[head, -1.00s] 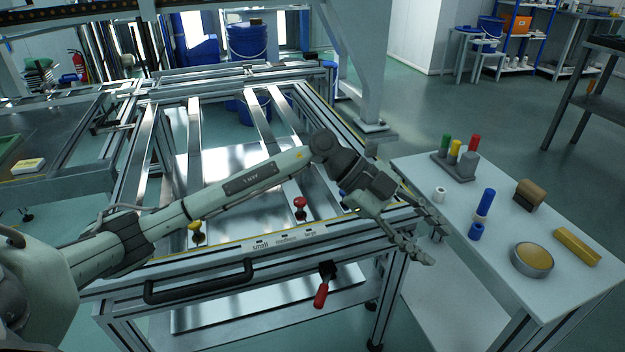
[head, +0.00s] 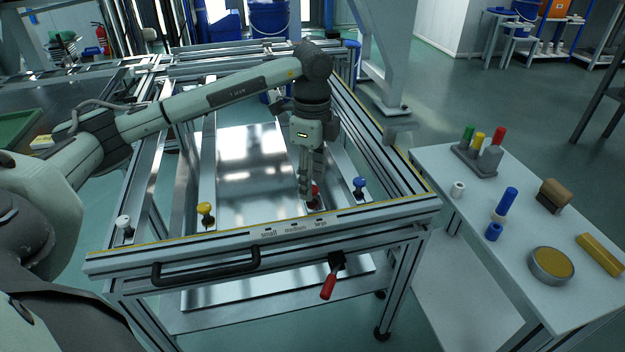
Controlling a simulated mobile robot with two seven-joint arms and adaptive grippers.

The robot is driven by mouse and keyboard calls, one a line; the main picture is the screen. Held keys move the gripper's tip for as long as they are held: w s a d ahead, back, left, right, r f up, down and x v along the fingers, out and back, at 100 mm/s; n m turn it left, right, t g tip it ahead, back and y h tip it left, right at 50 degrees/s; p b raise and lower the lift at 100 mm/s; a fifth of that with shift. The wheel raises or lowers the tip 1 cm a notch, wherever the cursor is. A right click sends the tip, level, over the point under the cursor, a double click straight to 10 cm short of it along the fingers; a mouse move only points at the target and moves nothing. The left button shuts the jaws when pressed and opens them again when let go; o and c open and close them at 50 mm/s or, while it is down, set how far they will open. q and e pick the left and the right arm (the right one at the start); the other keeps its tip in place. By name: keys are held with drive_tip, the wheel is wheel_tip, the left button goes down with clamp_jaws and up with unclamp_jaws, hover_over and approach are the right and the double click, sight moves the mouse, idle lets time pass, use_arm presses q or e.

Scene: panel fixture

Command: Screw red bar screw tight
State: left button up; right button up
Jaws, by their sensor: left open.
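The red knob of the bar screw (head: 315,191) stands at the front of the panel fixture, above the "large" label. My left gripper (head: 311,184) points down over it with open fingers. One finger hangs beside the knob on its left and the other covers part of its top. I cannot tell whether the fingers touch it. My right gripper is not in view.
A blue knob (head: 359,184) stands close on the right. A yellow knob (head: 205,209) and a white knob (head: 124,223) stand to the left. A red-handled lever (head: 328,285) hangs on the fixture's front. A side table (head: 465,235) with loose parts stands at the right.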

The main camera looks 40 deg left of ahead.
use_arm(q)
drive_tip(key=shift+f, duration=0.25)
clamp_jaws()
drive_tip(key=shift+m, duration=0.3)
